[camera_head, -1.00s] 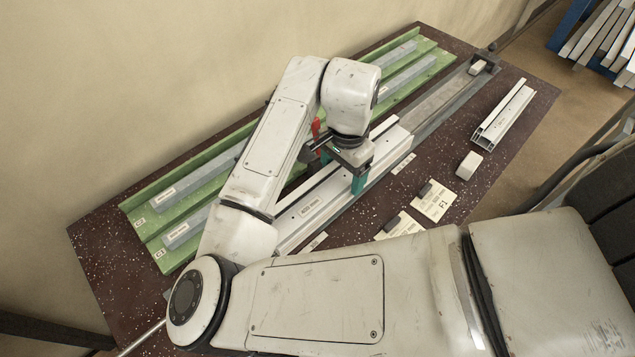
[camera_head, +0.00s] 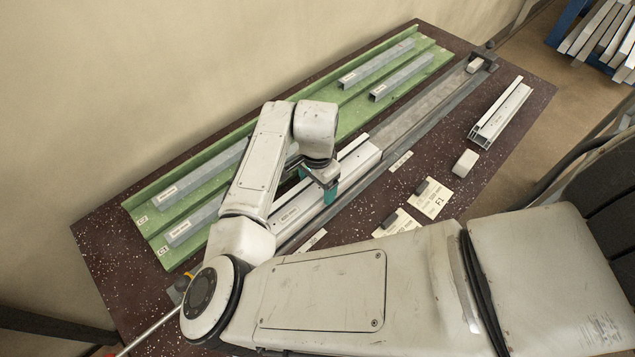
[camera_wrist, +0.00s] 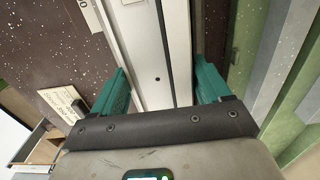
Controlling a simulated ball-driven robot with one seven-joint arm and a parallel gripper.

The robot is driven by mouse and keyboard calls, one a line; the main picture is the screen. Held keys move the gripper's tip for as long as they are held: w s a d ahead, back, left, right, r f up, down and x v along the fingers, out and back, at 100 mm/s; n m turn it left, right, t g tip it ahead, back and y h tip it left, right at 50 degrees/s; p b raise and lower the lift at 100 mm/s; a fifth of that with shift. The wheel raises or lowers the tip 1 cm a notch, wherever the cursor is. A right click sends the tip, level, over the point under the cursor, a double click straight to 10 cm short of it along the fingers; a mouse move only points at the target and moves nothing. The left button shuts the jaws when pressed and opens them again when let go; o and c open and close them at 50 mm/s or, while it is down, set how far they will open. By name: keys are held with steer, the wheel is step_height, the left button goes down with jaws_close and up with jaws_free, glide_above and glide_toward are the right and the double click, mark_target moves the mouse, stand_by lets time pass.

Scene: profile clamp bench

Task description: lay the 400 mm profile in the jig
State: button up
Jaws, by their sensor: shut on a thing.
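The 400 mm profile (camera_head: 358,161) is a pale, labelled, grooved bar lying along the line of the jig. The jig (camera_head: 425,110) is a long grey channel running to a dark end stop (camera_head: 485,57) at the upper right. My gripper (camera_head: 331,190) is shut across the profile, and its teal fingers also show on both sides of it in the wrist view (camera_wrist: 162,88). The profile's right end is well short of the end stop. My arm hides part of its left end. I cannot tell whether it rests fully on the jig floor.
Green racks (camera_head: 350,112) marked C1 and C2 hold several grey profiles behind the jig. The jig channel right of the held profile is clear, apart from a small block by the stop.

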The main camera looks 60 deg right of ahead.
mark_target(318, 188)
steer(key=shift+f, duration=0.3)
steer(key=o, duration=1.4)
step_height(318, 188, up, 13)
steer(key=b, duration=0.1)
steer(key=shift+f, duration=0.15)
